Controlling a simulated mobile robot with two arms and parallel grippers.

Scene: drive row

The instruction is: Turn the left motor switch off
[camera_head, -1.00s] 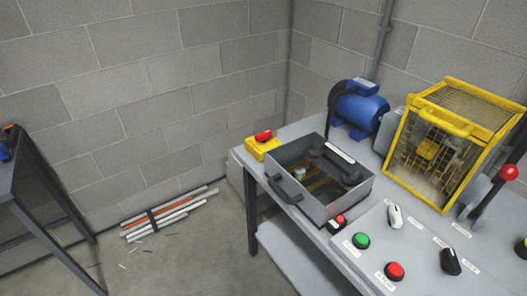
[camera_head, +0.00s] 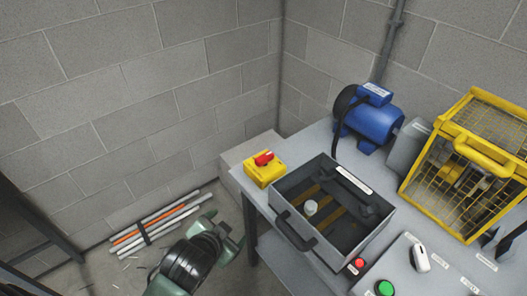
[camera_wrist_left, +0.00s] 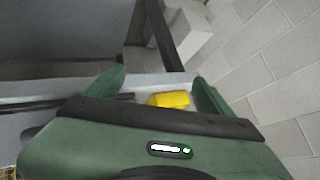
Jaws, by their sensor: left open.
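A yellow switch box (camera_head: 262,176) with a red rotary knob (camera_head: 264,158) sits at the left end of the grey bench (camera_head: 312,139). A blue motor (camera_head: 372,120) stands behind it. A white-handled switch (camera_head: 420,258) is on the sloped panel at lower right. I cannot tell which one is the left motor switch. My left gripper (camera_head: 224,234) is open and empty, in front of and below the yellow box, apart from it. In the left wrist view the yellow box (camera_wrist_left: 172,100) shows between the fingertips.
An open grey box (camera_head: 285,222) with a handle stands right of the yellow box. A yellow mesh guard (camera_head: 447,190) is at far right. A green button (camera_head: 385,288) and a red button (camera_head: 360,263) are near the front. Pipes (camera_head: 150,232) lie on the floor.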

